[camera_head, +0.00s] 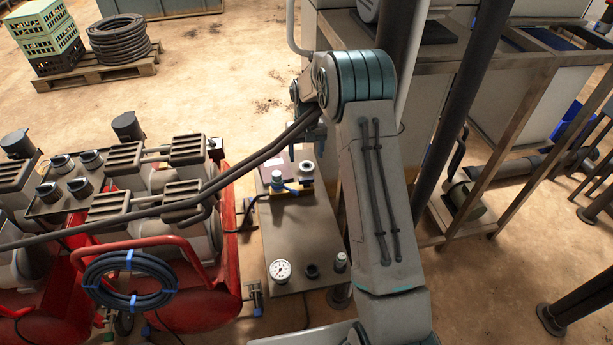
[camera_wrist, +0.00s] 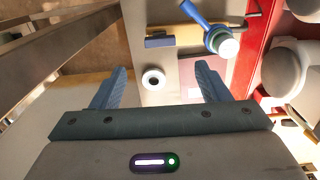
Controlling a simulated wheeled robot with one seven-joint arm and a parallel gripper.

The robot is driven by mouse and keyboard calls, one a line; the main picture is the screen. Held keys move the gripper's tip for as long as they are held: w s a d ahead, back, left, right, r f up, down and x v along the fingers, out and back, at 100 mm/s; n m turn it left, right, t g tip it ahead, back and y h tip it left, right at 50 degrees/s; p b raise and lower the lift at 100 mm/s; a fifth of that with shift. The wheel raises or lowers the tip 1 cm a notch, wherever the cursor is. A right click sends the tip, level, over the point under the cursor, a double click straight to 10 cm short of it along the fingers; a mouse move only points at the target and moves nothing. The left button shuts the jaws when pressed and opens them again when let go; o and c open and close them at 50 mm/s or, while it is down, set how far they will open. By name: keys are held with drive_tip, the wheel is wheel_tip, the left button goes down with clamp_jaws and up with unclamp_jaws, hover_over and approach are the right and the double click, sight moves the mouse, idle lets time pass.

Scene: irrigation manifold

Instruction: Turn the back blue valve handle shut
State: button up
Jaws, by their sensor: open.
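A blue valve handle (camera_head: 277,179) shows in the head view on a brass-coloured pipe (camera_head: 292,188) on the bench. In the wrist view the blue handle (camera_wrist: 193,12) runs slantwise from a round pale-topped valve (camera_wrist: 223,43), at an angle to the brass pipe (camera_wrist: 187,35). A white ring-shaped fitting (camera_wrist: 153,79) appears between the fingertips in the wrist view. The handle lies beyond the fingers, not between them. My gripper is partly hidden behind my arm in the head view.
The grey bench (camera_head: 297,235) carries a pressure gauge (camera_head: 281,271) at its near end. Red-framed machinery (camera_head: 200,300) with a blue hose coil stands left. Metal-framed tables (camera_head: 540,70) stand right. A pallet with hose (camera_head: 122,40) lies far back on open floor.

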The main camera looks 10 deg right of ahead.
sight(306, 178)
wheel_tip(306, 178, down, 10)
drive_tip(key=shift+f, duration=0.2)
drive_tip(key=c, duration=1)
